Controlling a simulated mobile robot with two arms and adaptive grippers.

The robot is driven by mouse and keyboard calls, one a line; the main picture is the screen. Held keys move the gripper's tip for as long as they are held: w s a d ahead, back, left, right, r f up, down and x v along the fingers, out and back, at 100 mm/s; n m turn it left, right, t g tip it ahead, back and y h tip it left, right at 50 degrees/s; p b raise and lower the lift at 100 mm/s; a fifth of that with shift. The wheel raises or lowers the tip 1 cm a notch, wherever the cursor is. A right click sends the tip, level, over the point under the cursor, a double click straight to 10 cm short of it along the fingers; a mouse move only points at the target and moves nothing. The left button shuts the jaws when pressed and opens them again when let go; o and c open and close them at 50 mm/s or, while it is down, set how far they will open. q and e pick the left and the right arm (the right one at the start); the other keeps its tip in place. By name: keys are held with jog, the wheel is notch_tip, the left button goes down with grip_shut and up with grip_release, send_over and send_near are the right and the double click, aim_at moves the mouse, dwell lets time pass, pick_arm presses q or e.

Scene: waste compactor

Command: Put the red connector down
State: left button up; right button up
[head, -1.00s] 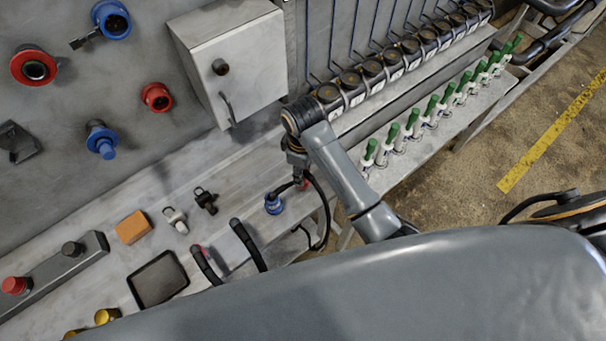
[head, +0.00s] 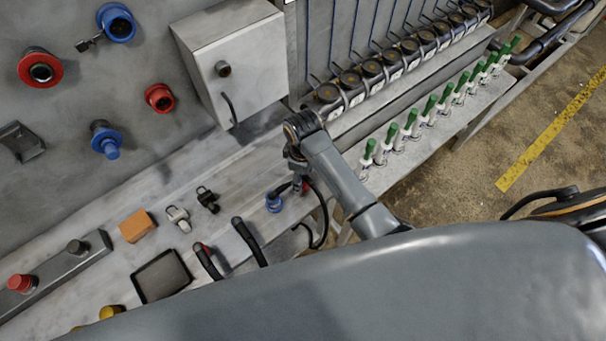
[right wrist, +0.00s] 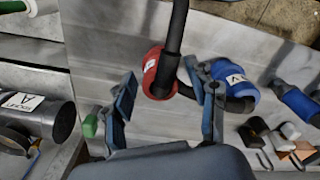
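The red connector (right wrist: 152,70) stands on the grey shelf in the right wrist view, with a thick black cable rising from it. My right gripper (right wrist: 165,95) is open: its two fingers are spread, with the red connector between and beyond them. The right finger looks close to it; I cannot tell whether they touch. In the head view the right gripper (head: 298,175) is at the shelf, and a little of the red connector (head: 306,188) shows below it. My left gripper is not in view.
A blue connector (right wrist: 234,80) is right beside the red one, also seen in the head view (head: 274,203). Black curved handles (head: 249,242), a dark tray (head: 161,276) and an orange block (head: 137,226) lie left. Green-topped bottles (head: 410,122) line the right shelf.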

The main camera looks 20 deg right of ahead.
notch_tip(320, 180, up, 7)
jog(key=shift+w+f+b, duration=0.15)
jog(key=shift+b, duration=0.75)
notch_tip(320, 180, up, 4)
jog(key=shift+d+p, duration=0.1)
jog(key=shift+p, duration=0.35)
jog(key=shift+r+p, duration=0.35)
jog(key=shift+r, duration=0.4)
